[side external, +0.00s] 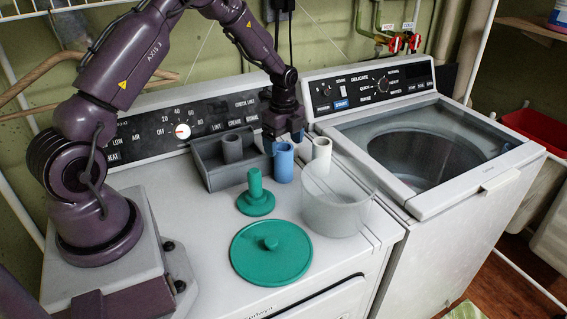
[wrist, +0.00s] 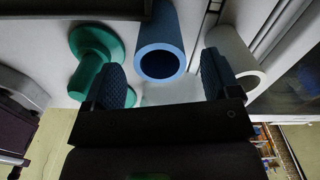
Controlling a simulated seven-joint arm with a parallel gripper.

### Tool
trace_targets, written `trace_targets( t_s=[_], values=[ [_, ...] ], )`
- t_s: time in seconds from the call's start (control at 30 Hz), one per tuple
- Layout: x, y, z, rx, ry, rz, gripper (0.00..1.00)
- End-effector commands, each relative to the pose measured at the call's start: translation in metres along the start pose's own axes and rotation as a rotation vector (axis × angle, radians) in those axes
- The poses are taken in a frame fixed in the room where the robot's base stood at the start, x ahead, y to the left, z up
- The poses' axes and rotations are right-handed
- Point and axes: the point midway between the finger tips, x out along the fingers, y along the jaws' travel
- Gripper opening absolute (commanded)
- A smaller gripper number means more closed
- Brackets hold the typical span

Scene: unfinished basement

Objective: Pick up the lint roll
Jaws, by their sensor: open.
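Several upright hollow rolls stand on the white machine top: a blue one (side external: 283,162), a white one (side external: 322,150) and a grey one (side external: 232,149) inside a grey tray. I cannot tell for sure which is the lint roll. My gripper (side external: 285,136) is open and empty, pointing down just above the blue roll. In the wrist view, the blue roll (wrist: 161,60) shows between the two parted fingers (wrist: 163,74), with its open end visible. The white roll (wrist: 231,55) is to the right there, partly behind the right finger.
The grey tray (side external: 222,178) is left of the blue roll. A teal post on a round base (side external: 256,203) and a teal lid (side external: 271,252) lie in front. A frosted bowl (side external: 335,208) stands close at the right. The washer (side external: 425,150) is further right.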

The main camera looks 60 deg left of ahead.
Motion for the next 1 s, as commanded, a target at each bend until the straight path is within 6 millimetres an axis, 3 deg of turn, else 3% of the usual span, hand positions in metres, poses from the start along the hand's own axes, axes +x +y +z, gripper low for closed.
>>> trace_targets(
  t_s=[0.4, 0.7, 0.93, 1.0],
  values=[
    [0.05, 0.0, 0.001, -0.001, 0.0, 0.001, 0.82],
    [0.054, 0.0, 0.001, -0.001, 0.0, -0.001, 0.82],
    [0.054, 0.0, 0.001, -0.001, 0.0, -0.001, 0.29],
    [0.054, 0.0, 0.001, -0.001, 0.0, -0.001, 0.29]
  ],
)
